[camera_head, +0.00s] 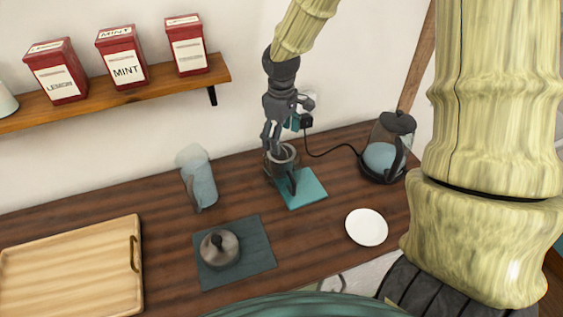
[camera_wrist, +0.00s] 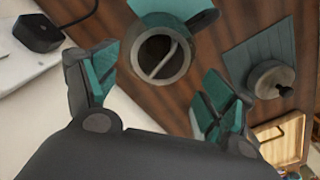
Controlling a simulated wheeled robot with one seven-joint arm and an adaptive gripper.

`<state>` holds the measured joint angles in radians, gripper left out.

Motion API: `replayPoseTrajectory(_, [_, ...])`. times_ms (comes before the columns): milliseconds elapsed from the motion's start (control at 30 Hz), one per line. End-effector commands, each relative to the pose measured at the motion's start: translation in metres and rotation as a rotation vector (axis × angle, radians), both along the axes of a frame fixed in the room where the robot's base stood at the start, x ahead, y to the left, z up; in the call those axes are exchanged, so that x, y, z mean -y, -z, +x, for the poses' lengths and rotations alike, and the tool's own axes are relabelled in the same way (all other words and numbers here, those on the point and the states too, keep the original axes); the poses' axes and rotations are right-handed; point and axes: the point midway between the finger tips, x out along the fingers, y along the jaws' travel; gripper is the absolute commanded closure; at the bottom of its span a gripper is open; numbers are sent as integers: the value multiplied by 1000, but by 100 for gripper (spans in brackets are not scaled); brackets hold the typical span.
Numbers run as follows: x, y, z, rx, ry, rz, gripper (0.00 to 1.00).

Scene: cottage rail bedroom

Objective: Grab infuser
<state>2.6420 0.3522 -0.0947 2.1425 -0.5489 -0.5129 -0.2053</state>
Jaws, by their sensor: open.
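A dark grey mug (camera_head: 288,168) stands at the edge of a teal mat (camera_head: 311,189) on the wooden counter. In the wrist view I look down into the mug (camera_wrist: 137,62), where a pale bar-like piece (camera_wrist: 163,61) crosses the opening. It may be the infuser; its lower part is hidden. My gripper (camera_head: 271,142) is pointed down just over the mug in the head view. In the wrist view my gripper (camera_wrist: 162,64) is open, one teal-padded finger on each side of the mug opening. I cannot tell whether the fingers touch it.
A glass pitcher (camera_head: 201,182) stands left, a lidded grey pot (camera_head: 221,252) in front left on a dark mat (camera_head: 262,262). A kettle (camera_head: 382,158) and white saucer (camera_head: 366,227) are right. A wooden tray (camera_head: 70,270) lies left; red tins (camera_head: 122,65) line the shelf.

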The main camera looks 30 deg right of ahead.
Motion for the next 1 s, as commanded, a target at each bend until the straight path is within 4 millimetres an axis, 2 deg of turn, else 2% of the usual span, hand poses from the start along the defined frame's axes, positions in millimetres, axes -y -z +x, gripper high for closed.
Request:
replayPoseTrajectory(500, [0,44,-2,-1,0,0,17])
replayPoseTrajectory(867, [0,49,-2,-1,0,0,17])
replayPoseTrajectory(1000, [0,49,-2,-1,0,0,39])
